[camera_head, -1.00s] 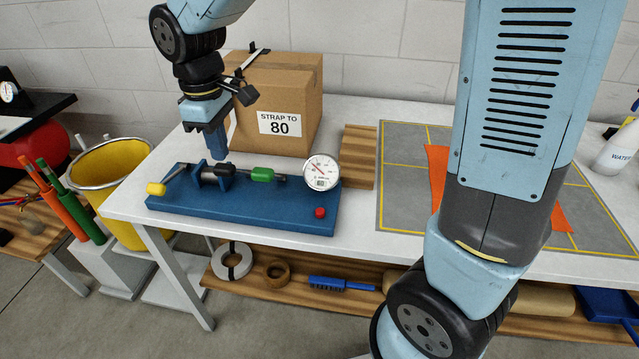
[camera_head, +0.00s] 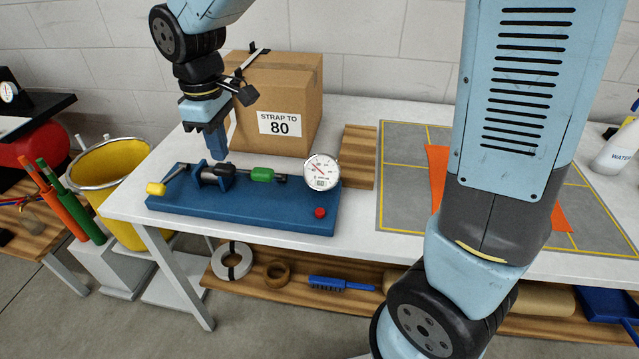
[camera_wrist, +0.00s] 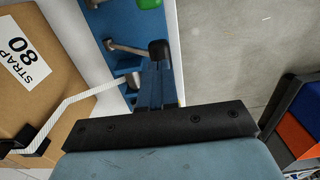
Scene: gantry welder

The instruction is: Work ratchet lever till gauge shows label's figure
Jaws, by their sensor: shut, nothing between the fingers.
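A blue base plate (camera_head: 240,213) on the white table carries a tensioner with a black-ended part (camera_head: 224,170), a green grip (camera_head: 262,174) and a yellow-tipped lever (camera_head: 157,188). Which part is the ratchet lever is unclear. A round white gauge (camera_head: 321,171) stands at its right end; its reading is too small to tell. The label (camera_head: 280,123) on the cardboard box reads STRAP TO 80. My gripper (camera_head: 218,152) is shut and empty, just above and behind the tensioner. In the wrist view, a metal rod with a black knob (camera_wrist: 158,50) lies close to the fingertips.
The cardboard box (camera_head: 302,98) with its strap stands close behind my gripper. A red button (camera_head: 320,212) sits at the plate's right corner. A wooden block (camera_head: 358,158) and a grey mat (camera_head: 400,205) lie to the right. A yellow bin (camera_head: 118,205) stands left.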

